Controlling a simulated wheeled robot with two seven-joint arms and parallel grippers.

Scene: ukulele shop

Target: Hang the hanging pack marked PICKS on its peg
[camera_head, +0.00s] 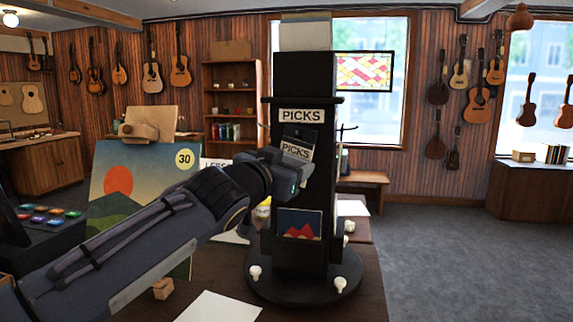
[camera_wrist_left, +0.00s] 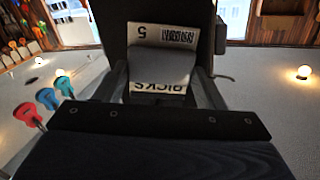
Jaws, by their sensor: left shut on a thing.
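The pack marked PICKS (camera_head: 297,149) is dark with a pale label and sits slightly tilted in front of the black display stand (camera_head: 305,85). My left gripper (camera_head: 292,168) is shut on the pack's lower part. A PICKS sign (camera_head: 301,116) is on the stand just above the pack. In the left wrist view the pack (camera_wrist_left: 160,65) is between my left gripper's fingers (camera_wrist_left: 163,88), with a barcode label and upside-down lettering. The pack's peg cannot be made out, and I cannot tell whether the pack touches the stand. My right gripper is not in view.
The stand's round base (camera_head: 305,288) has white knobs and rests on a dark table (camera_head: 362,285). A mountain-picture pack (camera_head: 299,223) is low on the stand. A sunset poster marked 30 (camera_head: 120,185) stands left, behind my arm. A white sheet (camera_head: 218,307) lies in front.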

